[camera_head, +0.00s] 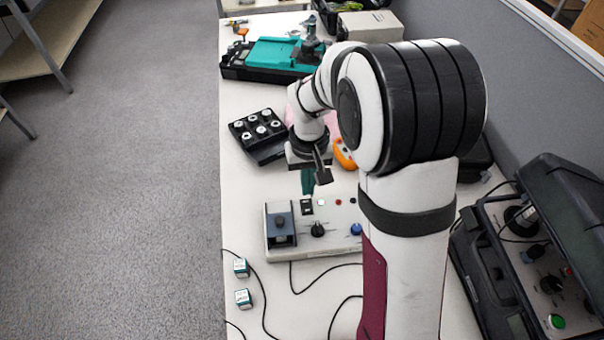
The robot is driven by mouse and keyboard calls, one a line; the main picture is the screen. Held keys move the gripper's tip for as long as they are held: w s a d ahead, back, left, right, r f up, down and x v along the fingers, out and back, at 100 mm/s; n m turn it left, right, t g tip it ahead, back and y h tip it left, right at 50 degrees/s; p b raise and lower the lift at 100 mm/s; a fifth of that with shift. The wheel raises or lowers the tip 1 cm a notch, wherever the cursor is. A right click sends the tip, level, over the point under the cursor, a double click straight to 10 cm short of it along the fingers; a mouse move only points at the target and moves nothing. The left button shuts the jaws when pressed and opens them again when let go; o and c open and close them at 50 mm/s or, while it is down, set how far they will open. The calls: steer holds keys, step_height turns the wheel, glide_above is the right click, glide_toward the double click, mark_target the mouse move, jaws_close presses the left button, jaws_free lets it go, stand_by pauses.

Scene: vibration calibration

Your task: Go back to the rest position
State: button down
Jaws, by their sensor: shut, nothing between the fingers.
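My gripper (318,180) is in the middle of the view, at the end of my arm. Its fingers are shut and I see nothing held in them. It points down above the back edge of the grey control box (315,252), which has knobs, small buttons and a dark block on its left end. A teal piece shows just below or behind the fingers; I cannot tell what it belongs to. My arm hides part of the table's right side.
A black tray (258,150) with several white round parts lies left of my gripper. A teal and black device (270,60) stands farther back. An orange object (343,153) is partly hidden. Two small cubes (242,298) lie front left among cables. An open black case (490,270) stands right.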

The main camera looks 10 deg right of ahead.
steer(key=s+a+r+m+y, duration=0.1)
steer(key=s+r, duration=0.3)
steer(key=s, duration=0.8)
steer(key=s+a+r+m, duration=0.1)
steer(key=s+r+m, duration=0.3)
steer(key=s, duration=0.8)
steer(key=shift+s+a+r+m+y, duration=0.15)
steer(key=shift+s+r+m+y, duration=0.2)
steer(key=shift+r, duration=0.4)
steer(key=shift+w, duration=0.1)
